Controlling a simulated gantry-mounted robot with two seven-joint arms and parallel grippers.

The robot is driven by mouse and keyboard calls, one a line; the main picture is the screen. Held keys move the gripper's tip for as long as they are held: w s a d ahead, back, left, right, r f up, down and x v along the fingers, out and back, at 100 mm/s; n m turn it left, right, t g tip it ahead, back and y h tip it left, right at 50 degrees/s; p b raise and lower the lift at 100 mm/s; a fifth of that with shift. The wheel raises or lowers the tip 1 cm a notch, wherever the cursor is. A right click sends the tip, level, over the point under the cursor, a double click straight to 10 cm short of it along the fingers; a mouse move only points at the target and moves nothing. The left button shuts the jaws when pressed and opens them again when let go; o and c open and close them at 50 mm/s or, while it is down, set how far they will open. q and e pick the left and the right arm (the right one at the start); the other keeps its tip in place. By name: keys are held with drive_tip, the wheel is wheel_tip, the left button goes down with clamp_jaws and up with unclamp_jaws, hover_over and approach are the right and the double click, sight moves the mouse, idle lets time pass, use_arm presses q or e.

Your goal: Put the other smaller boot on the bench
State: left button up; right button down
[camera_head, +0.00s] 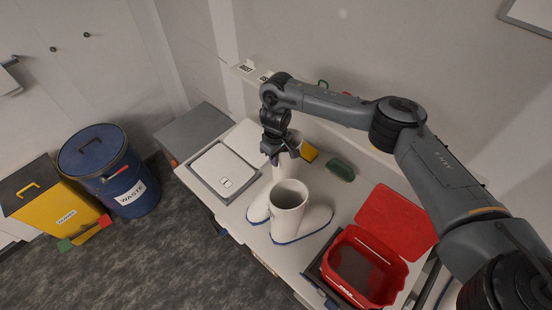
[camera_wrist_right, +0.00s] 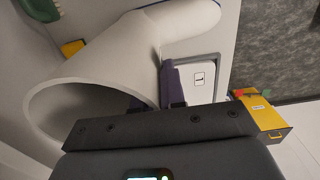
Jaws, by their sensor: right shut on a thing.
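Two white boots with blue soles are on the bench (camera_head: 326,190). The front boot (camera_head: 287,212) stands upright with its toe to the right. The rear boot (camera_head: 259,203) is partly hidden behind it, its toe to the lower left. My right gripper (camera_head: 280,157) is above the rear boot, shut on its upper shaft. In the right wrist view, the gripper's fingers (camera_wrist_right: 158,96) are at the rim of a white boot (camera_wrist_right: 130,52), with its open top facing the camera. I cannot tell whether its sole touches the bench. The left gripper is not in view.
A white-lidded grey case (camera_head: 224,170) lies left of the boots. A yellow block (camera_head: 309,152) and a green item (camera_head: 341,170) lie behind. An open red box (camera_head: 362,268) is at the right. A blue waste drum (camera_head: 108,168) and yellow bin (camera_head: 55,208) stand on the floor.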

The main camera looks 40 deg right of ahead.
idle(0.3)
drive_tip(key=c, duration=1.6)
unclamp_jaws()
drive_tip(key=shift+f, duration=0.1)
drive_tip(key=o, duration=0.4)
